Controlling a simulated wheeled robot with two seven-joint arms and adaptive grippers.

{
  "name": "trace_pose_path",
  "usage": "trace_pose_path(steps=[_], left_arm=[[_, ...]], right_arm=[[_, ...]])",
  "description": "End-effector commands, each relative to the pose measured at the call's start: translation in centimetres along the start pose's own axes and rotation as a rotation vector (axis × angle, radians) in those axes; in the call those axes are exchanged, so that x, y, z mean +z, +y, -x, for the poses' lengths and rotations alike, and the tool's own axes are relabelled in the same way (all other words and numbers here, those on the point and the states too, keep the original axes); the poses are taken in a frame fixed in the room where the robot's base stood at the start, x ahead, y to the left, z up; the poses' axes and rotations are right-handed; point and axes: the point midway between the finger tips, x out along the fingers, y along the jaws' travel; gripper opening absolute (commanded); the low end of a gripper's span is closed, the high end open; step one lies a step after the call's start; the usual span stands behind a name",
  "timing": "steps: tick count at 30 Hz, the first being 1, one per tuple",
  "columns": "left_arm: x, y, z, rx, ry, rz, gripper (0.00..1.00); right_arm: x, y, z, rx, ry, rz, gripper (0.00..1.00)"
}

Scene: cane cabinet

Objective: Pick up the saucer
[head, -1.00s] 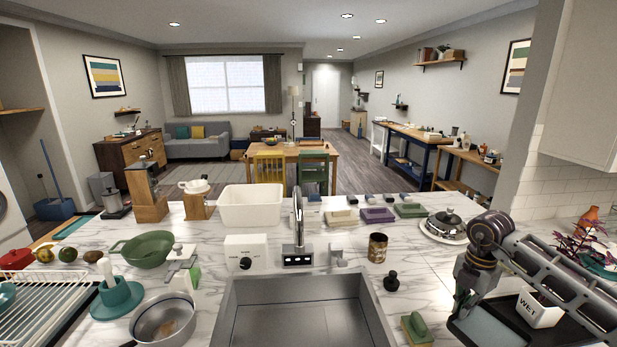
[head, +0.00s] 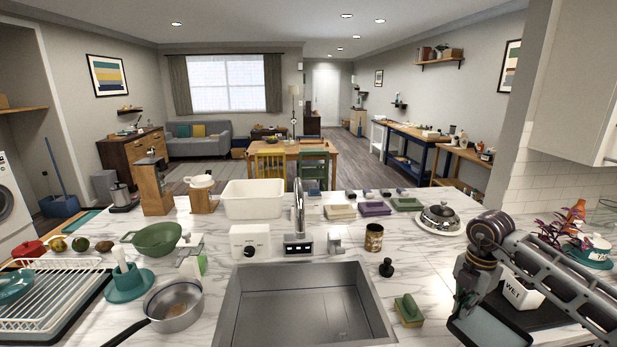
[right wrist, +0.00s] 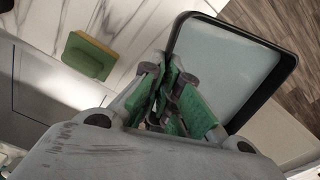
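A teal saucer (head: 591,258) stands at the far right of the counter in the head view, with a white and teal cup (head: 600,244) on it. A wide teal dish (head: 128,288) with an upright white piece lies left of the sink. I cannot tell from the pictures which one the task means. My left gripper is out of view.
The tray (right wrist: 276,48) has a pale blue-grey inside. A green and tan sponge (head: 408,311) lies near the sink (head: 300,300). A white WET box (head: 520,291), a purple-leaved plant (head: 553,232) and a covered dish (head: 439,218) stand nearby.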

Motion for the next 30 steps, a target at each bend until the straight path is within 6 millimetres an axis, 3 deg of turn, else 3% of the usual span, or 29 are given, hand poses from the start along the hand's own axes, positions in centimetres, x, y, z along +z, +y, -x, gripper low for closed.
trace_pose_path(steps=[17, 22, 30], left_arm=[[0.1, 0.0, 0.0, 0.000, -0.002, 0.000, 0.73], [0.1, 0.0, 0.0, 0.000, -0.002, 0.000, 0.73], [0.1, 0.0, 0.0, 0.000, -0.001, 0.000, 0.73]], right_arm=[[-2.7, 1.8, -0.5, 0.001, 0.001, 0.041, 0.00], [-4.2, 2.7, -0.7, 0.002, 0.001, 0.063, 0.00], [-8.2, 5.0, -1.0, 0.003, 0.002, 0.123, 0.00]])
